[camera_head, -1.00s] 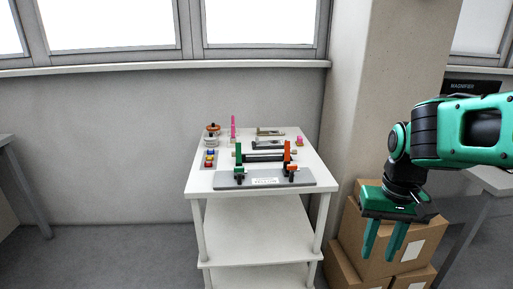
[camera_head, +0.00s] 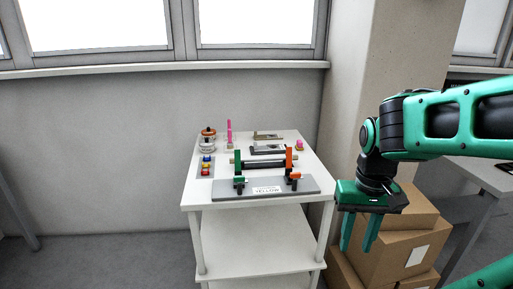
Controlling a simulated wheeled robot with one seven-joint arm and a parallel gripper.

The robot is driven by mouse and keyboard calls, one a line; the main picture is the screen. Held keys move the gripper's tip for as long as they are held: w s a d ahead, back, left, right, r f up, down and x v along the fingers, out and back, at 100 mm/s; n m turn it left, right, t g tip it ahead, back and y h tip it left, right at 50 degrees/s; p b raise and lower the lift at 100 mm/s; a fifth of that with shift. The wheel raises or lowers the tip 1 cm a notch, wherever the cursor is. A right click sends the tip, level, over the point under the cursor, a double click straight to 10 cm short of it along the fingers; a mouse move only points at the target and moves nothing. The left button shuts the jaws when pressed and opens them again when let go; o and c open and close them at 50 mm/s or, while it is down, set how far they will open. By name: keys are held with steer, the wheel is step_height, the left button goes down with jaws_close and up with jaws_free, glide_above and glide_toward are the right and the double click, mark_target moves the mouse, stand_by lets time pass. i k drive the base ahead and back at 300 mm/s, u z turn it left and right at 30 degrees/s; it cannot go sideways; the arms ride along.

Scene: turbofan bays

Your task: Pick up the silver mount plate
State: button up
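Two small flat plate-like parts lie at the back of the white table: a dark grey and silvery one (camera_head: 268,150) and a tan and grey one (camera_head: 267,135) behind it. Either might be the silver mount plate; they are too small to tell. The nearer one is partly behind the fixture with green and orange ends. My gripper (camera_head: 358,246) is green, points down and is open and empty. In the picture it hangs right of the table, in front of the cardboard boxes, apart from both plates.
The white table (camera_head: 228,243) holds a fixture with a dark bar (camera_head: 264,164) on a grey base (camera_head: 222,194). Coloured blocks (camera_head: 206,165), a round jar (camera_head: 208,140), a pink upright part (camera_head: 229,133) and a small pink part (camera_head: 299,145) stand around it. Cardboard boxes (camera_head: 385,250) are at right.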

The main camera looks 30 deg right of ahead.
mark_target(267, 147)
steer(key=i, duration=1.2)
steer(key=z, duration=0.1)
